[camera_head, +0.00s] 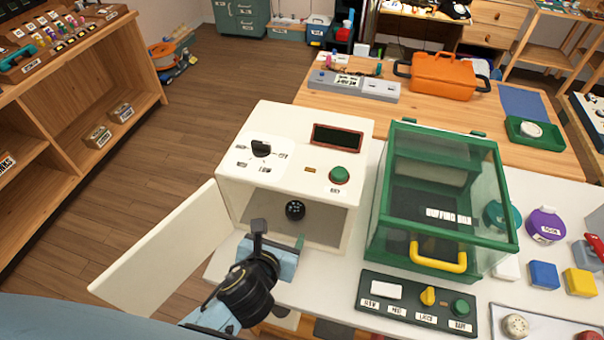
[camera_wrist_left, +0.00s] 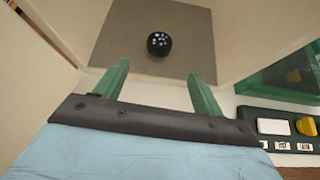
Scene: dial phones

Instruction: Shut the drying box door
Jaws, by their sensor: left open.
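The drying box (camera_head: 291,150) is a cream box with a black dial, a dark display and a green button on top. Its door (camera_head: 165,250) stands wide open, swung out to the left from the box's left edge. A small black round object with pale marks (camera_head: 295,210) sits inside on the grey floor; it also shows in the left wrist view (camera_wrist_left: 159,43). My left gripper (camera_head: 279,241) is in front of the box opening, to the right of the door. Its green fingers (camera_wrist_left: 160,85) are apart and empty. My right gripper is not in view.
A green-framed glass case (camera_head: 440,200) with a yellow handle stands right of the box. A dark button panel (camera_head: 418,303) lies in front of it. Colored blocks and round items are at the far right. Open floor lies left of the door.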

